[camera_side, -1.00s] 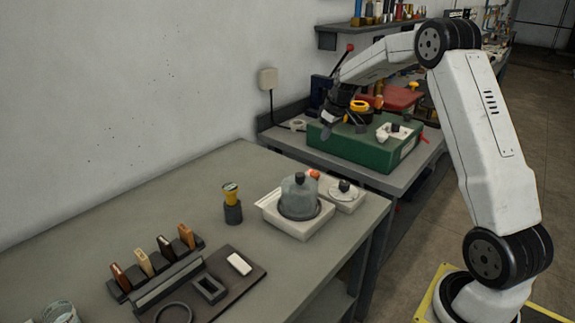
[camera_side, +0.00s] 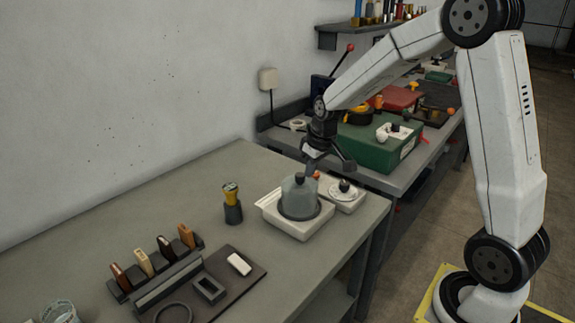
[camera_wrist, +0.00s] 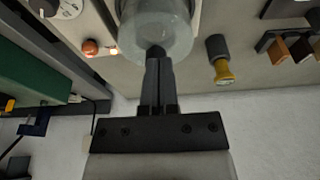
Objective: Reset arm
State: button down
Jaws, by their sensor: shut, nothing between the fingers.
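My gripper (camera_side: 312,170) is shut and empty. In the side view its fingers point down just above the black knob of a glass dome (camera_side: 299,196). The dome stands in a white square tray (camera_side: 277,222) on the grey bench. In the wrist view my shut fingers (camera_wrist: 158,62) reach to the dark knob, and the translucent dome (camera_wrist: 155,18) is beyond it. I cannot tell whether the fingertips touch the knob.
A white dial unit (camera_side: 346,198) with an orange-red knob stands right of the dome. A yellow-topped tool (camera_side: 232,203) stands left. A dark rack (camera_side: 160,267) holds several handled tools. A green box (camera_side: 378,150) sits on the further bench. The bench's left rear is clear.

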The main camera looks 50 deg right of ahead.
jog(key=s+a+f, duration=0.3)
jog(key=s+a, duration=0.9)
jog(key=s, duration=0.2)
jog(key=shift+s+f, duration=0.3)
jog(key=shift+s, duration=0.1)
dwell(6.2)
